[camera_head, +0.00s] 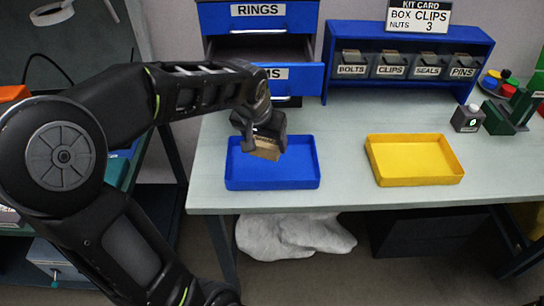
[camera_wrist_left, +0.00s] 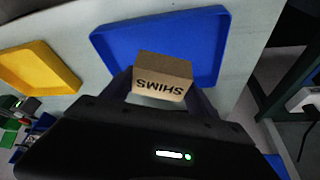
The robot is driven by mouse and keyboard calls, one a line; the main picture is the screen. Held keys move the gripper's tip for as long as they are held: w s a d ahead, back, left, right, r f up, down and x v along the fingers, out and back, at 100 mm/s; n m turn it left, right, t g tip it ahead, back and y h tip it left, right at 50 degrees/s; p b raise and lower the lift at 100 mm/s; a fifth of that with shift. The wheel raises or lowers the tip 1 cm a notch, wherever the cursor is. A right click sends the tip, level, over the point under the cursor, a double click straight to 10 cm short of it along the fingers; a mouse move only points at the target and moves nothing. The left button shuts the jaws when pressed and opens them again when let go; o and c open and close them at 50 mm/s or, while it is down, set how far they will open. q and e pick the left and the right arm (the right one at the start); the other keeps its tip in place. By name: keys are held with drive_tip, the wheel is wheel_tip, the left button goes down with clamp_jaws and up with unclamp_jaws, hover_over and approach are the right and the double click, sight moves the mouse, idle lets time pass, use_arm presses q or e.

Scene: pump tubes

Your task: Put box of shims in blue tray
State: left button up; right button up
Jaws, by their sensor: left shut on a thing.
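The blue tray (camera_head: 272,183) lies at the front left of the table and holds nothing that I can see. My left gripper (camera_head: 264,143) is shut on a small brown cardboard box of shims (camera_head: 265,149) and holds it above the tray. In the left wrist view the box (camera_wrist_left: 163,75) reads SHIMS, upside down, between the fingers, with the blue tray (camera_wrist_left: 213,45) behind it. How high it is above the tray floor is hard to tell. My right gripper does not show.
A yellow tray (camera_head: 415,180) lies to the right. Behind the blue tray stands a blue drawer unit (camera_head: 270,75) with one drawer pulled out. A blue rack (camera_head: 405,35) holds labelled bins, under a kit card (camera_head: 418,16).

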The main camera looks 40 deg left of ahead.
use_arm(q)
wheel_tip(320, 180, down, 8)
drive_tip(key=shift+f, duration=0.15)
drive_tip(key=shift+w+a, duration=0.1)
drive_tip(key=shift+w, duration=0.25)
drive_tip(key=shift+w+a, duration=0.1)
drive_tip(key=shift+w, duration=0.2)
drive_tip(key=w, duration=0.1)
drive_tip(key=p, duration=0.1)
drive_tip(key=w, duration=0.1)
drive_tip(key=shift+w+a+f+p, duration=0.3)
drive_tip(key=shift+f+p, duration=0.05)
drive_tip(key=shift+f, duration=0.25)
